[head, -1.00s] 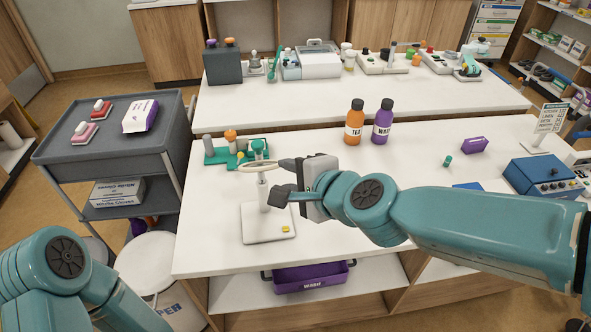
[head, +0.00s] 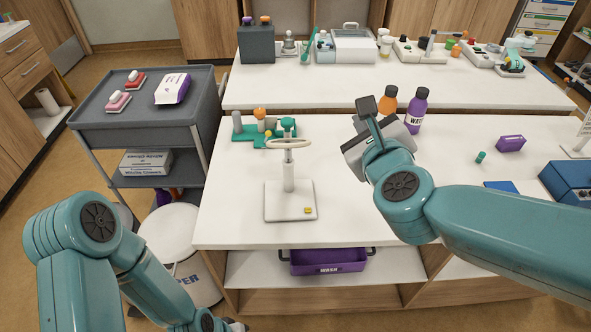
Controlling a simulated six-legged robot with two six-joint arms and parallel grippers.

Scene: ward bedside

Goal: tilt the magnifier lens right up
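The magnifier stands on the near table with a white square base (head: 291,207), an upright white post (head: 289,178) and a pale ring lens (head: 289,144) on top. The lens shows as a narrow ellipse, lying close to level, its right end slightly higher. My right gripper (head: 362,114) is to the right of the lens, apart from it. Its dark fingers point up and away from me, look spread and hold nothing. My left arm reaches down at the lower left. Only a small part of its hand (head: 232,325) shows at the bottom edge, so its fingers cannot be judged.
A green stand with pegs (head: 262,130) is just behind the lens. An orange bottle (head: 388,108) and a purple bottle (head: 416,111) stand behind my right gripper. A purple wash bin (head: 328,261) sits on the shelf below. The tabletop left of the magnifier is clear.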

